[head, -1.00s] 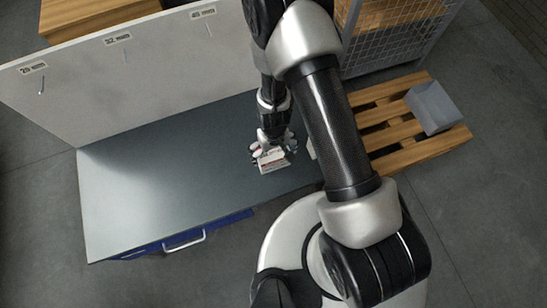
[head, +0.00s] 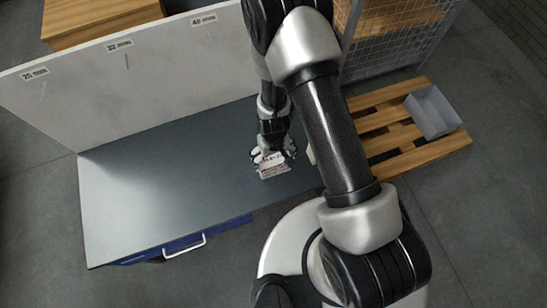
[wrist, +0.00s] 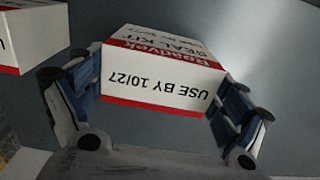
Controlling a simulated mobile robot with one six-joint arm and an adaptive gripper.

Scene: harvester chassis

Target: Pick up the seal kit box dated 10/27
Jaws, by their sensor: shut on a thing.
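The seal kit box (wrist: 160,80) is white with red bands. In the wrist view its label reads upside down "Roadvek SEAL KIT" and "USE BY 10/27". My gripper (wrist: 168,112) is shut on it, with blue-padded fingers on its left and right sides. In the head view the box (head: 273,170) is in my gripper (head: 273,157) over the right part of the grey bench top (head: 170,185). I cannot tell whether it touches the bench. A second white and red box (wrist: 30,40) is cut off at the wrist view's left edge; its date is not readable.
A pale upright panel (head: 130,75) with size labels stands along the bench's back. A wooden pallet (head: 395,135) with a grey bin (head: 432,110) lies to the right, by a wire mesh cage (head: 390,45). The bench's left half is bare.

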